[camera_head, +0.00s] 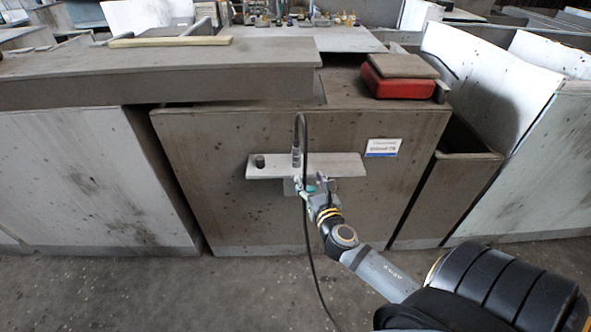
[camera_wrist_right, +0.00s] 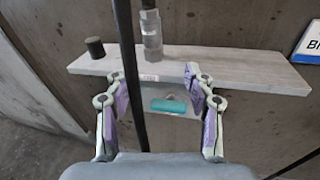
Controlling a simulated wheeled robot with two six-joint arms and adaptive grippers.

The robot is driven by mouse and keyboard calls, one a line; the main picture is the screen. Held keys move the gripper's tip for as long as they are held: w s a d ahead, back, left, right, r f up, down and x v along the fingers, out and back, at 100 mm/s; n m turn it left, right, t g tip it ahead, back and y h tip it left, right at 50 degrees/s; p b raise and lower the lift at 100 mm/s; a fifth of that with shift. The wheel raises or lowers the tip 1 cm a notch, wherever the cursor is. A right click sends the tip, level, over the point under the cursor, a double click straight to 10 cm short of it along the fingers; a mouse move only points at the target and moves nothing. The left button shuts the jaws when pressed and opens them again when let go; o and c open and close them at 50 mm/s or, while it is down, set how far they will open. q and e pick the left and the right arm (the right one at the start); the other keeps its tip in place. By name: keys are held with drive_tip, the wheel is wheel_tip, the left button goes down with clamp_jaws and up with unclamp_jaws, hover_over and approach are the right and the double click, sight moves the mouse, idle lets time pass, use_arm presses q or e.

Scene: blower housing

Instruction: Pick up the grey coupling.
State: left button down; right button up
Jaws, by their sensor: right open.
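The grey coupling (camera_head: 296,157) stands upright on a narrow pale shelf (camera_head: 345,166), with a black hose at its top. In the right wrist view the coupling (camera_wrist_right: 151,35) is ahead of the jaws, between the two fingers' lines. My right gripper (camera_head: 312,187) is in front of the shelf, just right of and below the coupling. Its fingers are spread and empty in the right wrist view (camera_wrist_right: 155,75). It does not appear to touch the coupling. My left gripper is in neither view.
A dark short cylinder (camera_wrist_right: 95,47) stands at the shelf's left end. A teal cylindrical part (camera_wrist_right: 168,106) shows below the shelf edge. The black hose (camera_wrist_right: 130,75) hangs down across the gap between my fingers. A white label (camera_head: 382,148) is on the panel at right.

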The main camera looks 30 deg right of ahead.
sight(298, 154)
drive_tip(key=shift+n+t, duration=0.4)
drive_tip(key=shift+n, duration=0.2)
drive_tip(key=w+r, duration=0.1)
drive_tip(key=w, duration=0.2)
drive_tip(key=w+d+r, duration=0.1)
drive_tip(key=w, duration=0.2)
drive_tip(key=w+d, duration=0.1)
drive_tip(key=w, duration=0.3)
drive_tip(key=shift+w+r, duration=0.1)
drive_tip(key=shift+r, duration=0.3)
drive_tip(key=shift+c, duration=0.4)
drive_tip(key=shift+r, duration=0.1)
clamp_jaws()
